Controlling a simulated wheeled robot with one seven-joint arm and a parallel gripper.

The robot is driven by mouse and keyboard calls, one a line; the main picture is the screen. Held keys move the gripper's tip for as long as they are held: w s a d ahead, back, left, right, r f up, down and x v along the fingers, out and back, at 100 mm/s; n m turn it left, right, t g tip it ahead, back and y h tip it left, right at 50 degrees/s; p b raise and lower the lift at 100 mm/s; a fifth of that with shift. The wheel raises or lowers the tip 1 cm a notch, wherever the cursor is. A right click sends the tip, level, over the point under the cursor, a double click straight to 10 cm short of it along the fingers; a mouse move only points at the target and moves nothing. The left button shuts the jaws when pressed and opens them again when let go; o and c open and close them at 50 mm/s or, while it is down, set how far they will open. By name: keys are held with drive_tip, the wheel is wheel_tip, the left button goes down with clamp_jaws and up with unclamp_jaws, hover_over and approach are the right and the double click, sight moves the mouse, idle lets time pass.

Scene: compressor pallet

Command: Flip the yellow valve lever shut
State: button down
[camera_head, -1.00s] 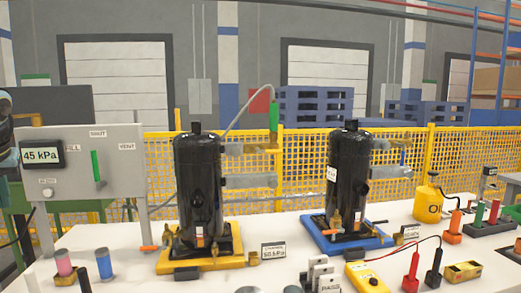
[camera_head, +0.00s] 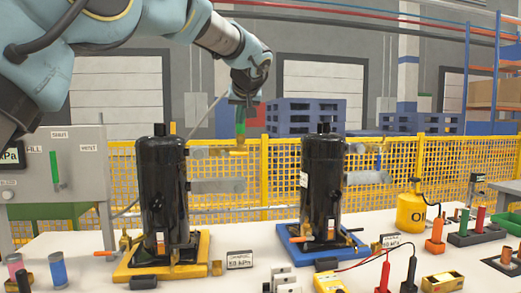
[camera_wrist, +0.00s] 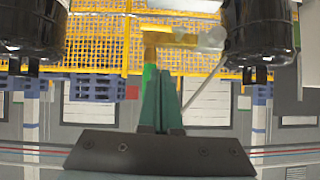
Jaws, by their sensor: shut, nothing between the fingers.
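A brass-yellow valve (camera_head: 238,146) sits on the pipework just right of the left black compressor (camera_head: 163,190). No lever that is clearly yellow shows.
A second black compressor (camera_head: 321,185) stands on a blue tray (camera_head: 290,238); the left one is on a yellow tray (camera_head: 125,272). A grey panel (camera_head: 60,170) with a green lever stands at left. A yellow oil can (camera_head: 411,212) and several tools occupy the right. Yellow fencing (camera_head: 280,175) is behind.

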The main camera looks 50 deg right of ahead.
drive_tip(key=shift+s+d+r, duration=0.1)
drive_tip(key=shift+s+d, duration=0.25)
drive_tip(key=shift+s, duration=0.05)
drive_tip(key=p, duration=0.4)
hover_over(234, 153)
drive_tip(key=s, duration=0.3)
wheel_tip(234, 153, down, 5)
drive_tip(key=shift+w+d+f, duration=0.1)
drive_tip(key=shift+w+f, duration=0.05)
drive_tip(key=shift+f, duration=1)
drive_tip(key=shift+w+d+f, duration=0.1)
drive_tip(key=shift+f, duration=1)
drive_tip(key=shift+s+f+m, duration=0.1)
drive_tip(key=shift+f+m, duration=0.1)
drive_tip(key=shift+m, duration=0.1)
